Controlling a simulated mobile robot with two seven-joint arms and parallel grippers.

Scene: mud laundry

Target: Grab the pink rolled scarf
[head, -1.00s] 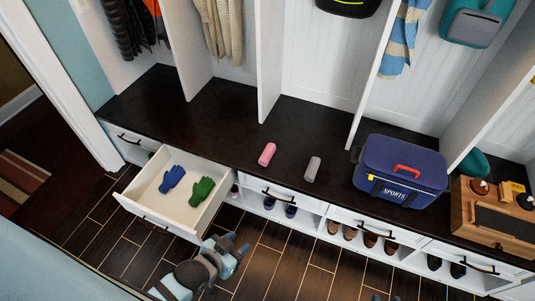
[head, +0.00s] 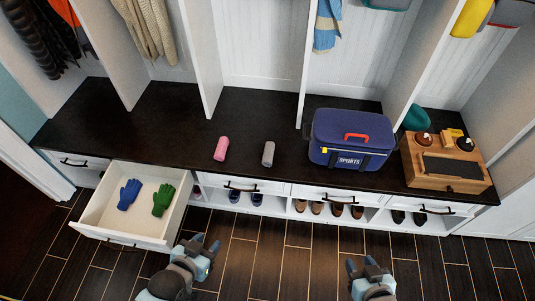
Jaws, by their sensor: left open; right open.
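The pink rolled scarf (head: 221,148) lies on the dark bench top (head: 180,125), just right of and behind the open drawer. A grey roll (head: 268,153) lies a little to its right, apart from it. My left gripper (head: 203,246) is open and empty, low in front of the bench, below the scarf in the picture. My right gripper (head: 365,265) is open and empty, further right over the floor. Neither gripper touches anything.
The open white drawer (head: 93,212) sticks out at the left, holding a blue glove (head: 129,195) and a green glove (head: 164,200). A blue sports cooler (head: 350,142) and a wooden box (head: 445,165) stand on the bench to the right. Shoes sit in cubbies below.

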